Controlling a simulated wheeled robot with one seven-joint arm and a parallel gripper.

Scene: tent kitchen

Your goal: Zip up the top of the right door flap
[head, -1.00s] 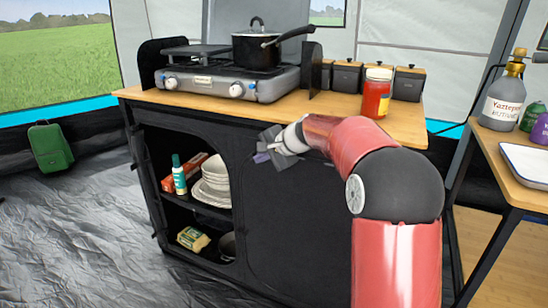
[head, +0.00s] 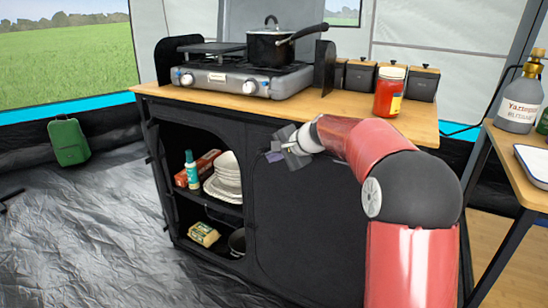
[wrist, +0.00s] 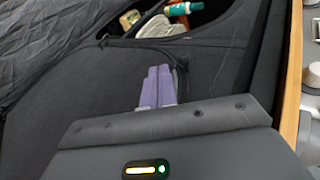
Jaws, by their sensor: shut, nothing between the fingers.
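The right door flap (head: 305,215) is a flat dark panel covering the right half of the black cabinet front (head: 195,113). A curved seam runs along its top and left edges. My gripper (head: 274,156) is at the flap's upper left corner, with its purple fingertips close together and nothing held. In the wrist view, the closed fingers (wrist: 157,86) point at the dark fabric (wrist: 75,85), just beside a curved dark zip line (wrist: 181,72). I cannot tell whether the fingertips touch the fabric. The zip pull is too small or hidden to make out.
The left compartment is open, with plates (head: 224,180), a teal bottle (head: 192,172) and a yellow pack (head: 203,234). A stove with a pot (head: 272,47) and a red jar (head: 389,91) stand on top. A side table (head: 515,165) is at right.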

